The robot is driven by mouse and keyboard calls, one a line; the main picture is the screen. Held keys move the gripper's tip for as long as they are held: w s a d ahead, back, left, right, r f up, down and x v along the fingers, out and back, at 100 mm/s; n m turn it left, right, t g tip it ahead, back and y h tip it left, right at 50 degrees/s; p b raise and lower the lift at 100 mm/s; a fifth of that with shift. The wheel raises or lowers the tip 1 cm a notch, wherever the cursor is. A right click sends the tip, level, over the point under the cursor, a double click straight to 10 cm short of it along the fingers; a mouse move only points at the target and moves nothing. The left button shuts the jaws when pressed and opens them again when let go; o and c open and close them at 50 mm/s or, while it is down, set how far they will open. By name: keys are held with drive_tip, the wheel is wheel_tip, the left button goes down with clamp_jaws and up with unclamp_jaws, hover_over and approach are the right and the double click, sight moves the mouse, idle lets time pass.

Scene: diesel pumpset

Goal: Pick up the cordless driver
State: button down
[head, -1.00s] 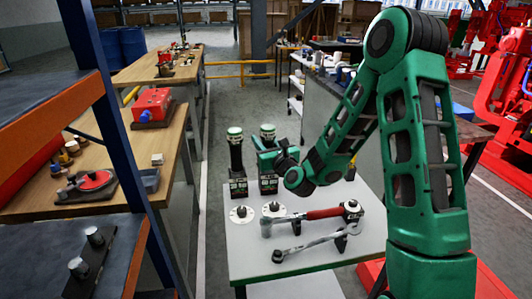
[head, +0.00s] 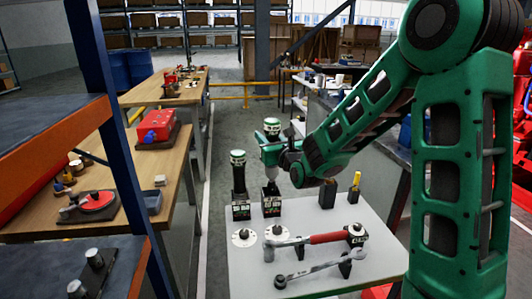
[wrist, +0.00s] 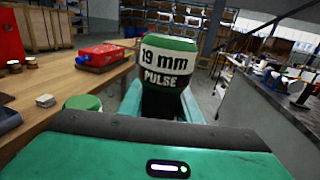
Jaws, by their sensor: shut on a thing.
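Two cordless drivers with green-and-white tops and black bodies are at the far left of the white table. The right driver (head: 272,127) is in my gripper (head: 270,152), raised above the other one. In the wrist view this driver (wrist: 166,65) is upright between my fingers, labelled "19 mm PULSE". Its lower end is just above or still partly in its labelled block (head: 271,207); I cannot tell which. The left driver (head: 238,175) stands upright in its own block (head: 240,211). Its green top (wrist: 83,103) shows at the left in the wrist view.
The white table (head: 315,215) also bears two round discs, a red-handled tool (head: 318,239), a wrench (head: 320,266) and a dark holder (head: 327,194). A wooden bench (head: 130,170) stands left, beyond a blue shelf post. A grey cabinet is on the right.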

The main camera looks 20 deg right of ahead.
sight(267, 120)
wheel_tip(267, 120, up, 6)
drive_tip(key=shift+w+d+f, duration=0.1)
drive_tip(key=shift+f, duration=0.05)
drive_tip(key=shift+r, duration=1.2)
drive_tip(key=c, duration=2.1)
unclamp_jaws()
clamp_jaws()
